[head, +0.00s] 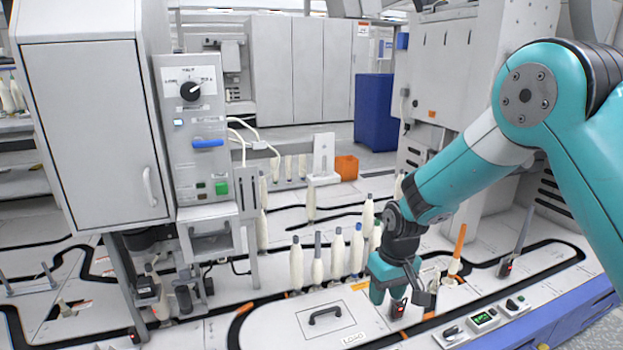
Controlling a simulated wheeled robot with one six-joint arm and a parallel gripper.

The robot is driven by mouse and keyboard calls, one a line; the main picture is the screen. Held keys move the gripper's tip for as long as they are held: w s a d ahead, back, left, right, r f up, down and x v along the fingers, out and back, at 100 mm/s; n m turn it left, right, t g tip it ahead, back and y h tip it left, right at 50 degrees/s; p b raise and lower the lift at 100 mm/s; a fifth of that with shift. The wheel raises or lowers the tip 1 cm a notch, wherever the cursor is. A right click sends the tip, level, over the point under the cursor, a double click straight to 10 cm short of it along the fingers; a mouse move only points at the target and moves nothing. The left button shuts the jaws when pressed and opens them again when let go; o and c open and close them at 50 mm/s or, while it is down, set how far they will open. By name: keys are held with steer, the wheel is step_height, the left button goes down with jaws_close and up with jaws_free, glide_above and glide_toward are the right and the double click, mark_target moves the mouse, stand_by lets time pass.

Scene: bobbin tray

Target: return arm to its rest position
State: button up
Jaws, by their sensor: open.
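My arm, teal and grey, reaches in from the right of the head view and bends down to the worktop. My gripper (411,304) is at its lower end, low over the white machine surface, to the right of the black handle (325,315). Its jaws are open, and I see nothing held between them. A row of white bobbins (317,262) stands upright just left of and behind the gripper; the arm's wrist partly hides the rightmost ones.
An orange post (458,250) and a dark slanted rod (523,232) stand right of the gripper. A control panel (486,318) lies along the front edge. A grey cabinet with a switch box (192,130) rises at left. An orange box (346,167) sits behind.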

steer(key=s+a+r+n+y, duration=0.1)
steer(key=s+a+r+y, duration=0.1)
steer(key=s+r, duration=1)
steer(key=s+r+n+y, duration=0.1)
steer(key=s+r, duration=0.3)
steer(key=s, duration=0.4)
steer(key=s+r+n, duration=0.1)
steer(key=s+r, duration=0.3)
steer(key=s, duration=0.4)
step_height(320, 180, up, 28)
steer(key=p, duration=2.8)
steer(key=shift+o, duration=0.2)
